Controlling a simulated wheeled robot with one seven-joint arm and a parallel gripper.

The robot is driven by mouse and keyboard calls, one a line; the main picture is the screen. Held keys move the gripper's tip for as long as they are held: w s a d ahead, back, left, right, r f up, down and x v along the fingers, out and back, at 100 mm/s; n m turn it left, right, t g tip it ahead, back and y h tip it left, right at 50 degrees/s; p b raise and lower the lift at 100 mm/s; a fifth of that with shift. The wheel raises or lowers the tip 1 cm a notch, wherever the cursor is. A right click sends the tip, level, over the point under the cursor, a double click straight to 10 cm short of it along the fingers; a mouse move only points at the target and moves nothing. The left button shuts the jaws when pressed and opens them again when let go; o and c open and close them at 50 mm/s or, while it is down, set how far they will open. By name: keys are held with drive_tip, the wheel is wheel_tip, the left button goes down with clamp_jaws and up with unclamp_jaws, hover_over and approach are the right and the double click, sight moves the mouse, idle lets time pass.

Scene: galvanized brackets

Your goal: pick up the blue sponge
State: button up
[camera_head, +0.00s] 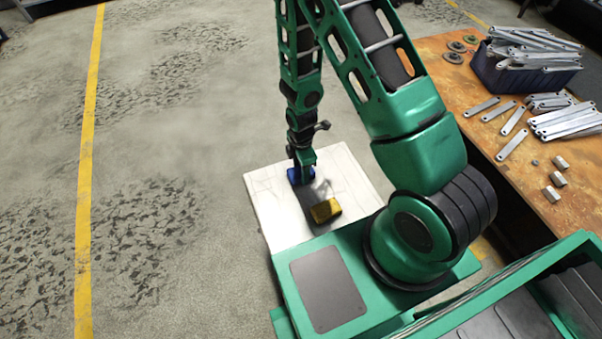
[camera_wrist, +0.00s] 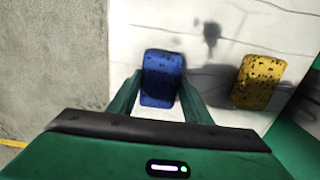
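The blue sponge (camera_wrist: 163,72) lies on a pale, light-coloured slab, with dark specks on its top. In the head view the blue sponge (camera_head: 296,178) is partly hidden beneath my gripper (camera_head: 302,166). In the wrist view my gripper (camera_wrist: 160,80) points down, with its two green fingers apart, one on each side of the sponge. The fingertips are close to the sponge's sides; I cannot make out firm contact. The sponge looks as if it rests on the slab.
A yellow sponge (camera_head: 325,210) lies to the right of the blue one, also in the wrist view (camera_wrist: 258,82). The pale slab (camera_head: 270,222) has bare room around them. A rusty table (camera_head: 440,62) at right holds metal brackets and a dark blue bin (camera_head: 510,78).

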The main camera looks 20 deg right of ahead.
sight(299, 173)
drive_tip(key=shift+c, duration=1.1)
drive_tip(key=shift+r, duration=0.1)
drive_tip(key=shift+w+r, duration=0.1)
drive_tip(key=shift+r, duration=0.45)
drive_tip(key=r, duration=0.2)
drive_tip(key=a+r, duration=0.1)
drive_tip(key=shift+s+r, duration=0.25)
drive_tip(key=shift+s, duration=0.05)
drive_tip(key=s+a+r, duration=0.5)
drive_tip(key=a+r, duration=0.1)
drive_tip(key=a, duration=0.3)
drive_tip(key=shift+s, duration=0.3)
drive_tip(key=shift+r, duration=0.1)
